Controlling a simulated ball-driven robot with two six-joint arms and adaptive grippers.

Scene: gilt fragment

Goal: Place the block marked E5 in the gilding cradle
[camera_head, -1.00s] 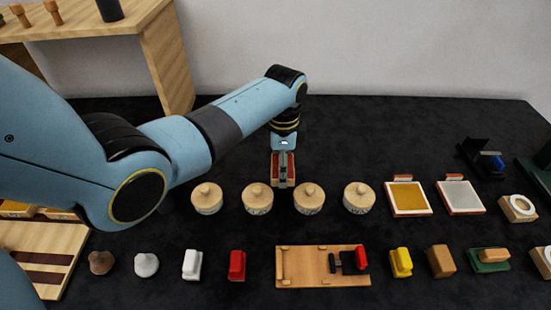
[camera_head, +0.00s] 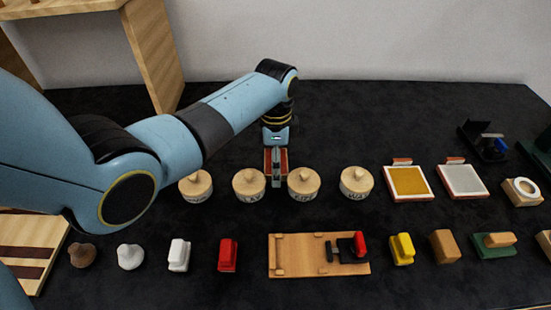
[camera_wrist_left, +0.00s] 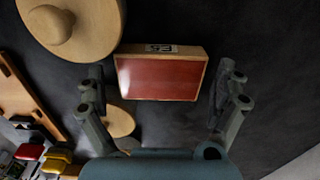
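A block (camera_wrist_left: 158,78) with a reddish-brown face and pale wooden edges shows in the left wrist view, with the label E5 on its edge. My left gripper (camera_wrist_left: 160,98) is open, with one finger on each side of the block and gaps to both. In the head view my left gripper (camera_head: 276,178) points down over the block (camera_head: 267,160), hiding most of it, behind the row of round lidded pots. The wooden board with low end stops and a red-handled clamp (camera_head: 300,255), apparently the gilding cradle, lies at the front centre, empty. My right gripper is not in view.
Round lidded pots (camera_head: 249,184) stand close in front of the gripper. Gold (camera_head: 408,181) and silver (camera_head: 462,180) square trays lie to the right. Red (camera_head: 228,255) and yellow (camera_head: 402,249) blocks flank the board.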

